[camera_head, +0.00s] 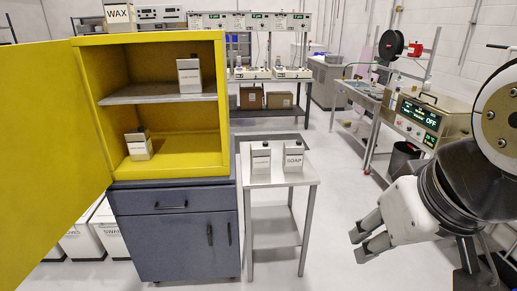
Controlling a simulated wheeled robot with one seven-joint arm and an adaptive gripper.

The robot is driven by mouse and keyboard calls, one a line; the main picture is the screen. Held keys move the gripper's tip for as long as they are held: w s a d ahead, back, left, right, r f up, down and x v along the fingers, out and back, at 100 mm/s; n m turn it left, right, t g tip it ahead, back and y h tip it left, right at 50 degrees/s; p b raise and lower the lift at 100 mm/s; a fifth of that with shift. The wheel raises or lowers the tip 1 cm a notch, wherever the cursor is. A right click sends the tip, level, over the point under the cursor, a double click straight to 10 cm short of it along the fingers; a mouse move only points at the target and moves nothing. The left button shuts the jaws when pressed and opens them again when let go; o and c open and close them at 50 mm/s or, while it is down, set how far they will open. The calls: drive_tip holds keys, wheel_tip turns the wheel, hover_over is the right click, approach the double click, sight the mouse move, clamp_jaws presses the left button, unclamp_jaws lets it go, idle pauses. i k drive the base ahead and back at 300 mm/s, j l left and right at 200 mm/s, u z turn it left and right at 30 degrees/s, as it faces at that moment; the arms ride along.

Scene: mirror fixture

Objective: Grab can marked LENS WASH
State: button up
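A pale can (189,76) stands on the upper shelf of the yellow cabinet (220,110). Its dark label has small print, too small to read for sure. Another can (138,145) stands on the cabinet floor at the left, its label also too small to read. A can (261,158) on the small side table has an unreadable label. No label reads clearly as LENS WASH. My gripper (359,246) is at the lower right, empty, with its two fingers apart. It is well to the right of the cabinet and side table, touching nothing.
The cabinet's yellow door (50,150) hangs open to the left. A bench with a display box (420,120) is at right. Floor between is clear.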

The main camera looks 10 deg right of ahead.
sight(261, 153)
drive_tip(key=i+u, duration=0.2)
drive_tip(key=i, duration=0.5)
drive_tip(key=i+u, duration=0.15)
drive_tip(key=i, duration=0.55)
drive_tip(key=i+l+u, duration=0.2)
drive_tip(key=i, duration=0.5)
